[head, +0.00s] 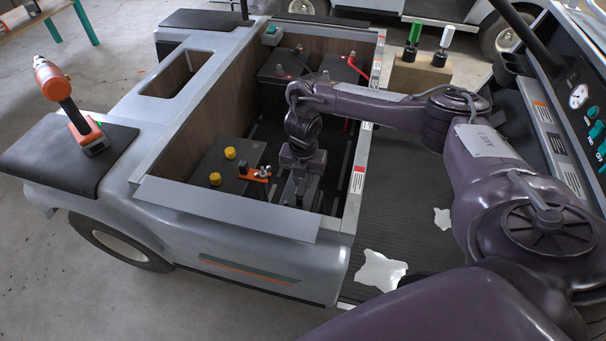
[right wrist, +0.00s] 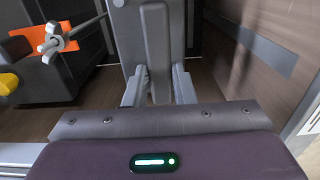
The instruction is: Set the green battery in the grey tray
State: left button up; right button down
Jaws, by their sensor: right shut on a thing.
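I cannot make out a green battery or a separate grey tray in either view. My right gripper (head: 299,170) reaches down into the cart's open compartment. In the right wrist view its two fingers (right wrist: 159,88) are shut on a grey upright bar-like part (right wrist: 157,45). What that part belongs to is partly hidden. A dark battery with yellow caps (head: 208,173) sits left of the gripper, with an orange clamp (head: 256,175) at its right edge; the clamp also shows in the wrist view (right wrist: 50,43). Dark batteries with red leads (head: 284,66) stand at the compartment's far end. My left gripper is out of view.
The compartment's wood-faced walls (head: 215,95) and grey front ledge (head: 225,208) enclose the gripper closely. An orange power tool (head: 67,104) stands on the left black pad. White scraps (head: 380,270) lie on the ribbed deck. A wooden block (head: 418,73) holds green- and white-handled tools.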

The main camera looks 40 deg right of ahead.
jog(key=shift+w+f+b, duration=0.15)
jog(key=shift+f+b, duration=0.35)
jog(key=shift+f, duration=0.45)
dwell(0.4)
jog(key=c, duration=1.2)
grip_release()
jog(key=shift+o, duration=1)
jog(key=shift+s+f, duration=0.15)
jog(key=shift+s, duration=0.1)
jog(key=shift+w, duration=0.1)
